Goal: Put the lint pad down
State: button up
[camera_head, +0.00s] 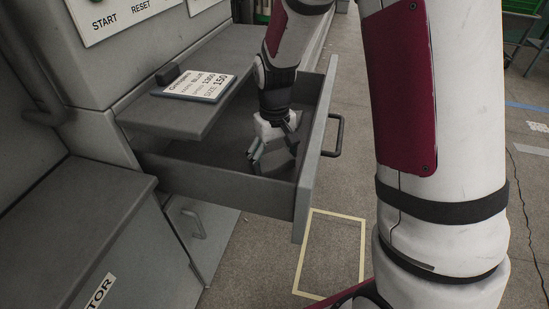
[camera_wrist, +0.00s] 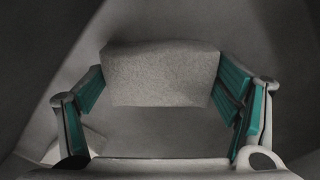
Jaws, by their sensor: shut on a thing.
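The lint pad (camera_wrist: 160,75) is a grey, fuzzy block in the wrist view. It spans the gap between the two green-padded fingers of my gripper (camera_wrist: 163,98), which is shut on it. In the head view my gripper (camera_head: 271,152) points down inside the open drawer (camera_head: 220,182), close above its floor. I cannot tell whether the pad touches the drawer floor.
The drawer front (camera_head: 316,150) with its dark handle (camera_head: 337,135) stands pulled out to the right. A grey shelf (camera_head: 180,110) with a printed card (camera_head: 196,85) overhangs the drawer's left part. A yellow-outlined rectangle (camera_head: 333,250) marks the floor below.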

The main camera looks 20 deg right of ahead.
aim_at(275, 159)
jog(key=o, duration=0.8)
jog(key=shift+f, duration=0.1)
notch_tip(275, 159, up, 12)
jog(key=p, duration=0.4)
jog(key=shift+m, duration=0.5)
jog(key=s+r, duration=0.3)
jog(key=s, duration=0.2)
jog(key=s+r, duration=0.4)
jog(key=s, duration=0.1)
jog(key=s+r, duration=0.3)
jog(key=s, duration=0.2)
jog(key=shift+d+r, duration=0.15)
jog(key=shift+r, duration=0.05)
jog(key=shift+m+t, duration=0.3)
jog(key=shift+m, duration=0.2)
jog(key=s, duration=1.7)
jog(key=shift+s+d+r, duration=0.1)
jog(key=shift+d, duration=0.05)
